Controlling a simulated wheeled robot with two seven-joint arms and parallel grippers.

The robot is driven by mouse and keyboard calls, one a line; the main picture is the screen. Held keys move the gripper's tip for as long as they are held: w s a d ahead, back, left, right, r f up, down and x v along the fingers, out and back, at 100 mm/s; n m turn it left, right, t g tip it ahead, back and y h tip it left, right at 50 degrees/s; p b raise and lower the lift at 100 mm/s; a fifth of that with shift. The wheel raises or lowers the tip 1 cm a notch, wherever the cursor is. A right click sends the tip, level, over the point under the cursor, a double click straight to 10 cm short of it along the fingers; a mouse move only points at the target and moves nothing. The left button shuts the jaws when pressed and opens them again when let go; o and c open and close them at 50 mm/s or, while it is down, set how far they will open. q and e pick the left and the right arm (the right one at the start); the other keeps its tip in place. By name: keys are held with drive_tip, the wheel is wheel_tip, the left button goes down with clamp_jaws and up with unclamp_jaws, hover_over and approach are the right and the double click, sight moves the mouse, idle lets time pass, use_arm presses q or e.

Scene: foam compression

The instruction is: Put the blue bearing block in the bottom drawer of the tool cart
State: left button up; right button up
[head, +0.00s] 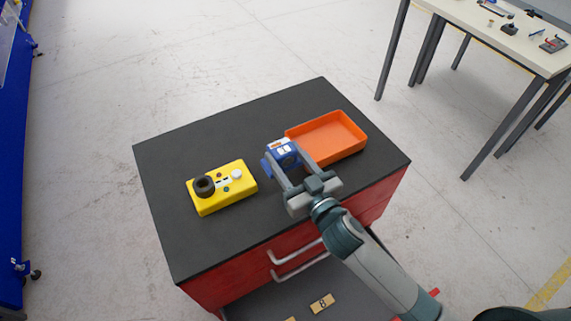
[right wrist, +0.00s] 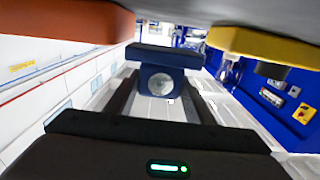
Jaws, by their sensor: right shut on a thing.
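The blue bearing block (head: 283,149) is between the fingers of my right gripper (head: 284,165), over the cart's dark top. In the right wrist view the block (right wrist: 160,78) shows its round grey bore between the two fingers. I cannot tell whether it touches the top. The tool cart (head: 165,200) has red drawer fronts. A low drawer (head: 275,300) is pulled out below two grey handles, showing a grey floor with a wooden piece marked 8 (head: 322,303). My forearm hides part of this drawer. My left gripper is not in view.
An orange tray (head: 345,150) sits right of the block, close to my gripper. A yellow control box (head: 215,200) with a black knob lies to the left. The top's far left is clear. A workbench (head: 500,45) stands at the upper right.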

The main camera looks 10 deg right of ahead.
sight(287, 170)
idle(0.4)
wheel_tip(287, 170, down, 4)
drive_tip(key=shift+r, duration=0.2)
drive_tip(key=shift+a+f, duration=0.1)
drive_tip(key=shift+f, duration=0.1)
drive_tip(key=o, duration=1.2)
drive_tip(key=shift+f, duration=0.2)
drive_tip(key=shift+o, duration=0.2)
drive_tip(key=shift+r, duration=0.1)
